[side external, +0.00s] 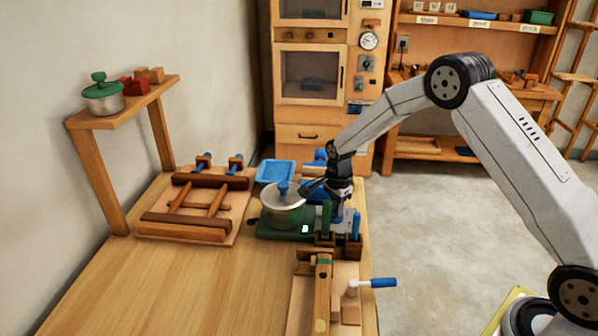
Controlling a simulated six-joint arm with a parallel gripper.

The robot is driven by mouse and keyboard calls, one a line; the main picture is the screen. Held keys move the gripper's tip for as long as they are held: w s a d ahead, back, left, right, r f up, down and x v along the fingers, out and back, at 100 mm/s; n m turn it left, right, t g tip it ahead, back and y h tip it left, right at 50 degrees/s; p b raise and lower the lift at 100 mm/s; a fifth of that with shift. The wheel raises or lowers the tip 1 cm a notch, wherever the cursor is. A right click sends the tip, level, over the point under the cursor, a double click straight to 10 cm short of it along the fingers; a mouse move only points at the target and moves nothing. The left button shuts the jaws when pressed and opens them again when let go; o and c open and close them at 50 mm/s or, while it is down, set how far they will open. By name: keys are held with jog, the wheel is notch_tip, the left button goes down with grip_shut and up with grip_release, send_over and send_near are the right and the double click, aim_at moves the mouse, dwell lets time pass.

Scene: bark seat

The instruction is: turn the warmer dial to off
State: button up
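The warmer (268,236) is a low green base on the wooden table, with a small bright light showing on its front. A silver pot (283,217) with a blue lid knob sits on it. My gripper (338,210) points down just right of the pot, over or close to the warmer's right end. Its fingers are small and partly hidden behind green and blue handles, so I cannot tell whether it is open or touching anything. The warmer dial is not clearly visible; it may be hidden by the gripper and the handles.
A wooden holder (325,240) with upright green and blue handles stands close in front of my gripper. A blue tray (275,171) lies behind the pot. A wooden frame (197,207) is at left, and a blue-handled crank (378,283) is in front. The table's left front is clear.

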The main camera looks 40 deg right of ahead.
grip_shut()
jog(key=shift+n, duration=2.3)
jog(key=o, duration=0.7)
grip_release()
jog(key=shift+c, duration=0.2)
jog(key=shift+r, duration=3.9)
